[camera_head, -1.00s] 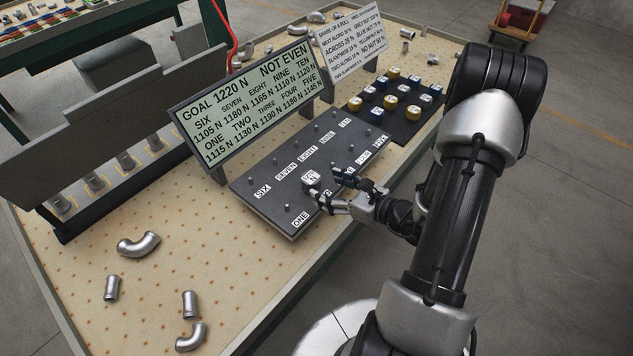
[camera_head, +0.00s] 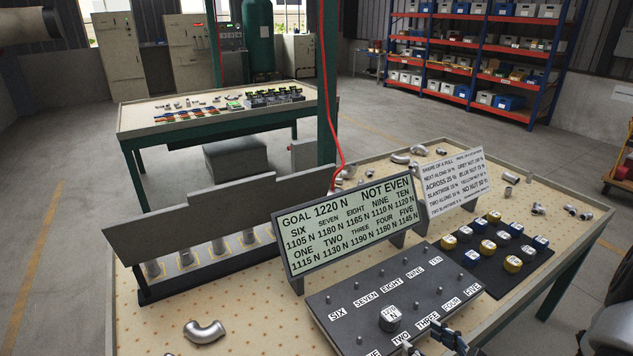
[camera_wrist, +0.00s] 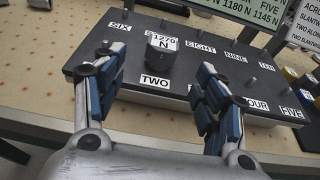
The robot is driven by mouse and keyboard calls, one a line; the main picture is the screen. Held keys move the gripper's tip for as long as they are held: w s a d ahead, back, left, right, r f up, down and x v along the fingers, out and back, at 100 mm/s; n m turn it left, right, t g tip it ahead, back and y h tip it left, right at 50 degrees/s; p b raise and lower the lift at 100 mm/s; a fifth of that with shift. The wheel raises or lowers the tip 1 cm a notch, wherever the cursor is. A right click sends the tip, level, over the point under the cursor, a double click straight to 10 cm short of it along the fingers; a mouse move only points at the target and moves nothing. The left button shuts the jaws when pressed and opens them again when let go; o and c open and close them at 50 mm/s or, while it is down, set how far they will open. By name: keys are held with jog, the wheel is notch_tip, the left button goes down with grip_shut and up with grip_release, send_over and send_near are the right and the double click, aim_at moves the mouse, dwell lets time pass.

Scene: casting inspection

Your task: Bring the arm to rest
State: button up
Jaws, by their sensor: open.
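My gripper (camera_wrist: 155,75) is open and empty, its two blue-padded fingers apart. In the wrist view a dark grey block with a white force label (camera_wrist: 160,55) stands on the black plate (camera_wrist: 215,88) between and just beyond the fingertips, seemingly untouched. In the head view the same block (camera_head: 390,320) sits among the plate's number labels, and my gripper (camera_head: 428,338) is at the lower edge, partly cut off. Most of my arm is out of that view; a dark part shows at the right edge.
A sign (camera_head: 347,226) reading GOAL 1220 N, NOT EVEN stands behind the plate. A second sign (camera_head: 455,183) and a dark mat (camera_head: 518,259) with blue and yellow nuts are to its right.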

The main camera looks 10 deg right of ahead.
jog(key=s+a+r+n+g+y, duration=0.2)
jog(key=a+r+n+g, duration=0.35)
jog(key=a+n, duration=0.3)
jog(key=s+a+r+n+g+y, duration=0.2)
jog(key=s+a+r+n+g, duration=0.15)
jog(key=a+r+n, duration=0.55)
jog(key=s+r+n+h, duration=0.6)
jog(key=s+n+h, duration=0.3)
jog(key=n, duration=0.5)
jog(key=shift+s+a+r, duration=0.15)
jog(key=shift+s+r, duration=0.1)
